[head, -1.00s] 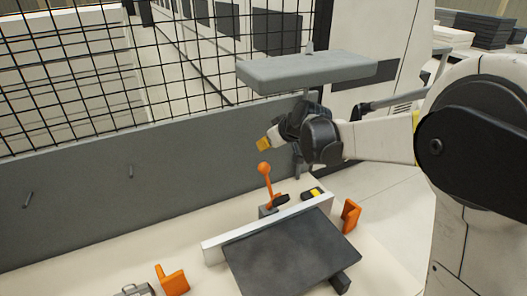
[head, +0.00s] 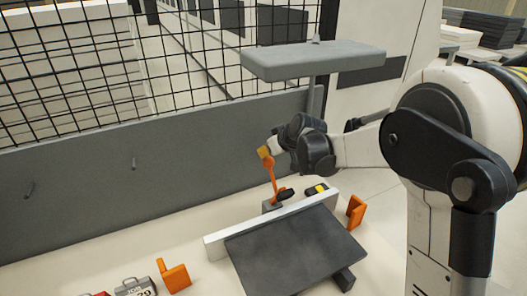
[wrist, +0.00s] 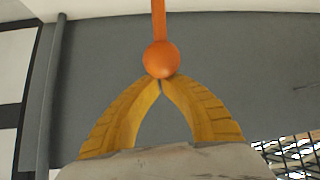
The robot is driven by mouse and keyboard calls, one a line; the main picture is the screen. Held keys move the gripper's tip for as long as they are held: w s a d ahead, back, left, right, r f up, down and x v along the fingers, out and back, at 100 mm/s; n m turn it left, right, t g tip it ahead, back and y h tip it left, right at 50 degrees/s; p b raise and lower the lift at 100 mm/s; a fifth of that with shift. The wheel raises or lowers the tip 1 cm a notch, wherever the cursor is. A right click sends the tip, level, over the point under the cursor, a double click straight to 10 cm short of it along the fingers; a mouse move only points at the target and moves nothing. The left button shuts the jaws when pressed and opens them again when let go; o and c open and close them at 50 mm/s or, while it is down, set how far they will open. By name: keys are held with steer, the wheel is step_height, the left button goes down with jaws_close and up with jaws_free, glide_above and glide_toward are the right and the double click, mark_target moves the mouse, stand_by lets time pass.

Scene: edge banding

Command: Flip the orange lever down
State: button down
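The orange lever (head: 273,180) stands roughly upright, leaning slightly, on its base behind the white rail of the bench. Its round knob (wrist: 161,59) is in the middle of the wrist view, with the orange stem running up from it in that picture. My gripper (head: 264,152) is at the knob in the head view. In the wrist view the yellow fingers of my gripper (wrist: 160,84) converge with their tips together. The knob overlaps the tips and is not between the fingers; whether they touch is unclear. The lever's base is hidden from the wrist view.
A dark panel (head: 290,252) lies against the white rail (head: 225,242). Orange brackets stand at right (head: 356,210) and left (head: 174,276). A grey wall (head: 95,190) with black mesh runs behind. A grey overhead plate (head: 310,62) is above my gripper.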

steer(key=shift+s+d+r+t+y+b, duration=0.15)
steer(key=shift+s+d+t+b, duration=0.1)
steer(key=shift+s+t+b, duration=0.3)
steer(key=shift+s+d+t+y+b, duration=0.15)
steer(key=shift+s+d+t+b, duration=0.15)
steer(key=shift+s, duration=0.4)
steer(key=s+d+t+b, duration=0.1)
steer(key=s, duration=0.1)
steer(key=s+d+t+y+b, duration=0.1)
steer(key=s+b, duration=0.1)
steer(key=s+t+y+b, duration=0.1)
steer(key=s+b, duration=0.1)
steer(key=shift+s+d+t, duration=0.35)
steer(key=shift+s+d, duration=0.05)
steer(key=shift+s+d+f+b, duration=0.6)
steer(key=shift+s+f+b, duration=0.15)
steer(key=shift+s, duration=0.8)
steer(key=shift+s+d+f+b, duration=0.6)
steer(key=shift+s+d+f, duration=0.1)
steer(key=shift+s, duration=0.8)
steer(key=shift+s+d+f+b, duration=0.55)
steer(key=shift+s+f+b, duration=0.2)
steer(key=shift+s, duration=0.8)
